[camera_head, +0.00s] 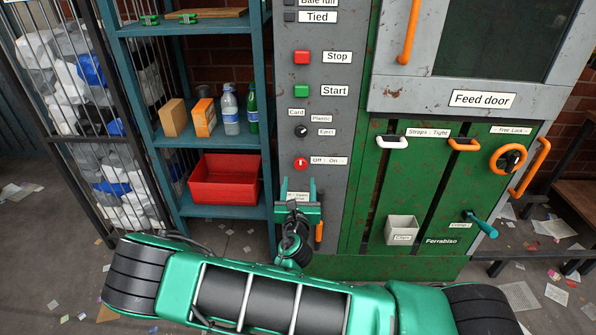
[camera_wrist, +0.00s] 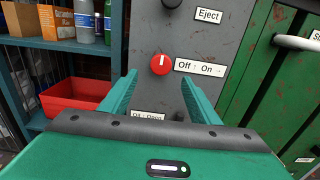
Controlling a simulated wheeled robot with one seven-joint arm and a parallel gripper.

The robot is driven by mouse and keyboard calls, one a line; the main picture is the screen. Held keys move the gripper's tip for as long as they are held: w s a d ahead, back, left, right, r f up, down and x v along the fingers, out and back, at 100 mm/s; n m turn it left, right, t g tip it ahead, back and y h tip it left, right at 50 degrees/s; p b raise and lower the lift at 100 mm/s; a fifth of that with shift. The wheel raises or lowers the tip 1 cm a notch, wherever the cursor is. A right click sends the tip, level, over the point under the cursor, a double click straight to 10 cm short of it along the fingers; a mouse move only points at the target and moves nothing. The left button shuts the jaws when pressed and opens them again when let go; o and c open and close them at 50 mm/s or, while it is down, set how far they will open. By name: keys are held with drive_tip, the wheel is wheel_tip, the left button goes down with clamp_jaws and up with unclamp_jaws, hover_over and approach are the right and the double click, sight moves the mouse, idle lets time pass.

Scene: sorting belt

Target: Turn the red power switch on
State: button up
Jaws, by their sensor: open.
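The red power switch is a round red knob (camera_head: 301,163) with a white mark, low on the grey control panel (camera_head: 338,185). An "Off / On" label (camera_head: 329,161) is to its right. In the wrist view the knob (camera_wrist: 160,64) is just beyond and between my fingertips, its white mark pointing roughly straight up. My gripper (camera_head: 298,195) is open and empty in front of the panel, below the knob in the head view. The green fingers (camera_wrist: 160,82) stand to the left and right of the knob's line and appear apart from it.
Above the knob are a black selector (camera_head: 301,131), a green Start button (camera_head: 301,90) and a red Stop button (camera_head: 301,57). A blue shelf with a red bin (camera_head: 225,180) stands left. The green baler doors (camera_head: 440,180) with protruding handles are right.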

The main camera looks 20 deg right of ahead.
sight(300, 166)
drive_tip(key=x, duration=0.8)
drive_tip(key=shift+w+d, duration=0.1)
drive_tip(key=shift+w, duration=0.25)
drive_tip(key=c, duration=1.1)
